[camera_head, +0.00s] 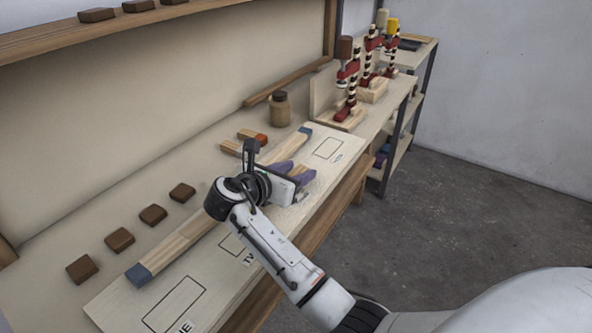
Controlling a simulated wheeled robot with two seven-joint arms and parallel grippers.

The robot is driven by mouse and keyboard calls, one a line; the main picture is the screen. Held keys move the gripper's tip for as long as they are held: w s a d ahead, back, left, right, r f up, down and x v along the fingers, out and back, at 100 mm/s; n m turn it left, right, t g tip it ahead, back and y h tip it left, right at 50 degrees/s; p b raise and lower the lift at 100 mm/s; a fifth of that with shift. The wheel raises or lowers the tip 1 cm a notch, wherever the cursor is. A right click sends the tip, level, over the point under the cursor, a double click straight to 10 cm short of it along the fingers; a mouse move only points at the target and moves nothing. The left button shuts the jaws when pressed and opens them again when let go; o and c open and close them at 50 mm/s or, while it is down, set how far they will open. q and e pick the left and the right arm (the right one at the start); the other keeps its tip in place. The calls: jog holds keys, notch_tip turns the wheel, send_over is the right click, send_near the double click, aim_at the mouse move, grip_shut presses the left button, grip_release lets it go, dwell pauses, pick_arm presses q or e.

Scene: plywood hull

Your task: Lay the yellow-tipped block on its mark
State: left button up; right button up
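My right gripper (292,173) reaches over the middle of the pale plywood board, its two purple fingers apart. Something wood-coloured shows between them, but I cannot tell a held block from the wood behind. No yellow tip on a block is visible. The board has outlined marks: one at the far end (328,148), one near the middle (232,246), partly hidden by my arm, and one at the near end (175,305). An orange-tipped block (252,136) lies behind the long bar, with another plain-looking block (231,147) beside it. My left gripper is not in view.
A long blue-ended wooden bar (180,240) lies along the board, passing behind my gripper. Several dark brown blocks (153,214) lie behind it. A brown jar (279,109) and red-and-black striped clamps (350,85) stand farther back. Grey floor lies open at the right.

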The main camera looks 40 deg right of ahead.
jog(key=shift+r, duration=0.1)
jog(key=v, duration=1.2)
jog(key=shift+r, duration=0.1)
jog(key=shift+s, duration=0.1)
